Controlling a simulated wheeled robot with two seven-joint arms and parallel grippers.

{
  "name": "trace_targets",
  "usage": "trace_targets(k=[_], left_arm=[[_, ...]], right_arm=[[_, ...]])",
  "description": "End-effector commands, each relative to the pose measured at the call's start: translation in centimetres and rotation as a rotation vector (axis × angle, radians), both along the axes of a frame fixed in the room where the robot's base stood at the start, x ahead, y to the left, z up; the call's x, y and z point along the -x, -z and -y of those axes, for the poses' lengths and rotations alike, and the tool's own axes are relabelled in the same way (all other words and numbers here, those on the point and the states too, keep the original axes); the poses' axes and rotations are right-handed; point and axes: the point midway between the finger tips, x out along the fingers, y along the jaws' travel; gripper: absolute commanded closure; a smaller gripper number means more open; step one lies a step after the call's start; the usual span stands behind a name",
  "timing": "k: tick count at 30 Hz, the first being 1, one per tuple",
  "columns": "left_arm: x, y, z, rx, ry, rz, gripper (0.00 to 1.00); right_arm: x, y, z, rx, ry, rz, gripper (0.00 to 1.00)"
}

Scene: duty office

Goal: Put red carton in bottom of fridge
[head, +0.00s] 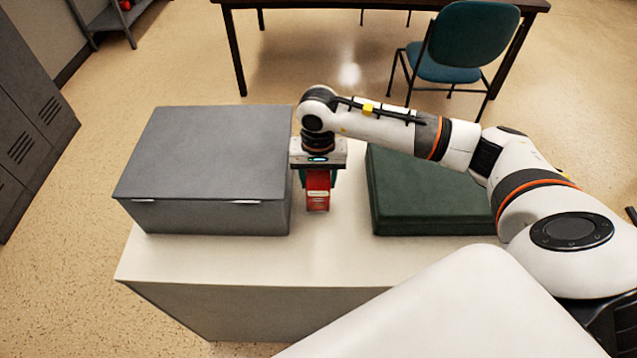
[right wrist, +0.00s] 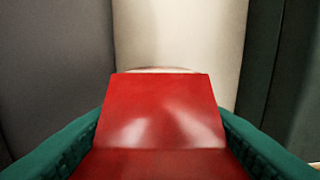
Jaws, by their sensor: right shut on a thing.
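The red carton (head: 317,190) is in my right gripper (head: 318,178), between a grey box and a dark green case in the head view. The gripper points down and is shut on the carton. In the right wrist view the red carton (right wrist: 165,110) fills the middle, with the green fingers on both its sides. I cannot tell whether the carton touches the white top below it. No fridge can be made out for certain in these views. My left gripper is not in view.
The grey box (head: 205,165) with two latches stands left on the white-topped cabinet (head: 300,262). The dark green case (head: 430,195) lies right. A blue-green chair (head: 470,42) and dark table (head: 240,45) stand behind. Grey lockers (head: 35,120) are at left. The cabinet's front strip is clear.

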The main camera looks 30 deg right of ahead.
Motion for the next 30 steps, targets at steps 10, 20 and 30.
trace_targets(k=[10, 20, 30], left_arm=[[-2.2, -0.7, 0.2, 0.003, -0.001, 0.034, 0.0], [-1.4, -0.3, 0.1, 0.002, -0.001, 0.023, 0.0], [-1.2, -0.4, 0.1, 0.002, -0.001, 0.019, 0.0]], right_arm=[[0.0, 2.9, 0.0, 0.0, -0.001, 0.0, 0.81], [0.0, 3.2, 0.0, 0.002, 0.0, -0.001, 0.32], [0.1, 3.0, 0.0, 0.0, 0.0, -0.001, 0.27]])
